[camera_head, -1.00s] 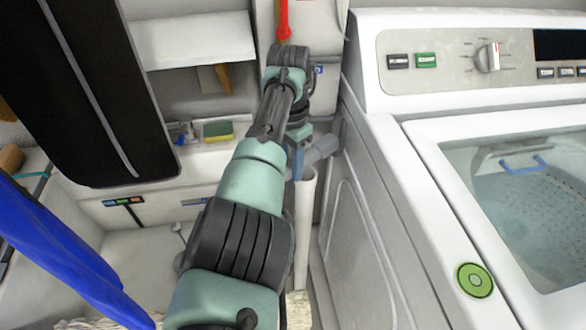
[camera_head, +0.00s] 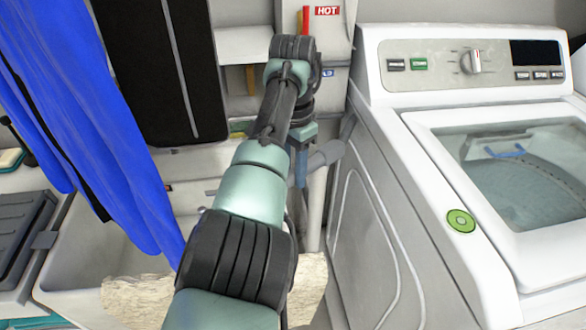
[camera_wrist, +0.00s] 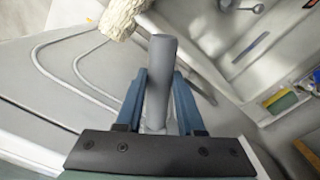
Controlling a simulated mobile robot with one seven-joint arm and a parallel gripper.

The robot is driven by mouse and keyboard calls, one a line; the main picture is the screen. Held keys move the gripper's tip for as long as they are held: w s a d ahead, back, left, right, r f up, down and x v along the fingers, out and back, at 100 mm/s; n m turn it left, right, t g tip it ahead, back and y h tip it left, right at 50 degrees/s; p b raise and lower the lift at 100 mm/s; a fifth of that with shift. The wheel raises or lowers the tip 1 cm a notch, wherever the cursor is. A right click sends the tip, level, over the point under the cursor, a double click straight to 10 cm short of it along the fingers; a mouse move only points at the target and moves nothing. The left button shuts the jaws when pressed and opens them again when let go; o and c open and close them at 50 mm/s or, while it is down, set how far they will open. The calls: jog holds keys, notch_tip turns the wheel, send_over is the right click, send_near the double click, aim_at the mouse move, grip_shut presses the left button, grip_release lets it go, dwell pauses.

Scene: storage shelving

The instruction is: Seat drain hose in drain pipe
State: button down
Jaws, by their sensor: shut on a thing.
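The grey drain hose (camera_head: 328,153) shows at my gripper beside the washing machine. My gripper (camera_head: 301,170) points down with its blue fingers against the hose. In the wrist view my gripper (camera_wrist: 160,88) is shut on the hose (camera_wrist: 160,75), which runs between both fingers and extends past their tips. The white drain pipe (camera_head: 316,208) stands upright just below the hose, between the sink cabinet and the washer. The arm and fingers partly cover the pipe top, and I cannot tell whether the hose end is inside it.
The white washer (camera_head: 365,215) stands close on the right, its side panel near the pipe. A blue cloth (camera_head: 85,120) hangs at left. A white basin (camera_head: 95,270) and a pale rough textile (camera_head: 140,298) lie below. Wall with a HOT label (camera_head: 327,11) stands behind.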

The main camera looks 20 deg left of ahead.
jog(key=shift+s+d+f, duration=0.15)
jog(key=shift+s+d, duration=0.35)
jog(key=shift+s, duration=0.15)
jog(key=s+d+f+n, duration=0.2)
jog(key=s+d+f, duration=0.3)
jog(key=d+f, duration=0.3)
jog(key=s+d+f+n, duration=0.2)
jog(key=s+d+f, duration=0.3)
jog(key=d+f, duration=0.4)
jog(key=shift+s+d+n, duration=0.25)
jog(key=shift+d+n, duration=0.05)
jog(key=shift+d, duration=0.9)
